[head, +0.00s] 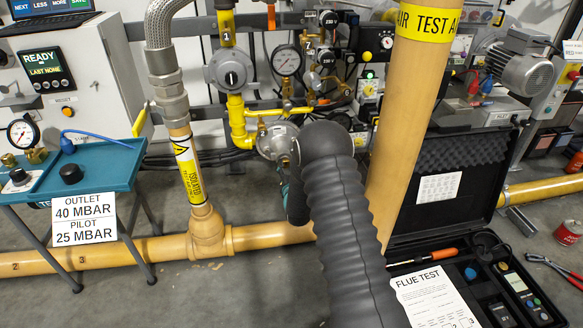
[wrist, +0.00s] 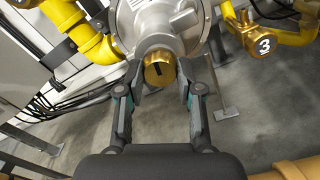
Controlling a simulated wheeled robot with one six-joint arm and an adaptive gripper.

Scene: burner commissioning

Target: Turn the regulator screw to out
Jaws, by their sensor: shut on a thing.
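The regulator (wrist: 160,25) is a silver-grey round body on yellow pipe. It also shows in the head view (head: 275,140), partly behind my arm. The regulator screw (wrist: 157,72) is a brass cap with a dark slot mark, facing the wrist camera at the regulator's lower end. My gripper (wrist: 158,82) has one finger on each side of the screw and is shut on it. In the head view my arm hides the screw and most of the gripper. How far the screw is turned cannot be told.
A brass valve marked 3 (wrist: 262,42) sits right of the gripper on yellow pipe. A pressure gauge (head: 287,61) is above the regulator. A thick tan vertical pipe (head: 408,110) stands to the right. A sign (head: 85,219) reads outlet 40 mbar, pilot 25 mbar.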

